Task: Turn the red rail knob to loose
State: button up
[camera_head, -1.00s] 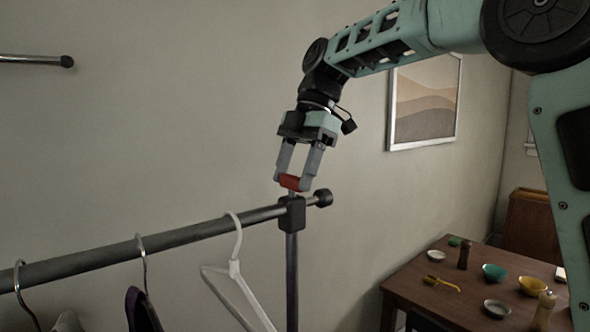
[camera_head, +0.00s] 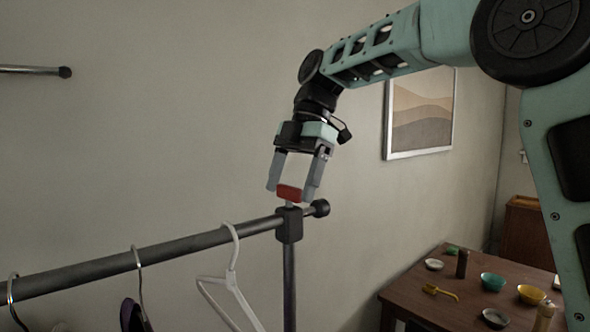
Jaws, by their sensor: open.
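The red rail knob (camera_head: 289,193) sits on a short stem above the black joint block (camera_head: 289,225) where the upright post meets the clothes rail (camera_head: 150,254). My gripper (camera_head: 289,192) points down over it from above. Its two grey fingers are open, one on the left and one on the right of the knob, with the tips at about the knob's height. A gap shows between the fingers above the knob. Whether either finger touches the knob I cannot tell.
A white hanger (camera_head: 231,284) and other hangers with dark clothes hang from the rail on the left. A wooden table (camera_head: 415,296) with bowls and a pepper mill stands at lower right. A framed picture (camera_head: 420,112) hangs on the wall behind.

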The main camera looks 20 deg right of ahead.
jog(key=p+v, duration=0.4)
jog(key=v, duration=1.3)
jog(key=shift+r, duration=0.2)
jog(key=shift+d+f, duration=0.1)
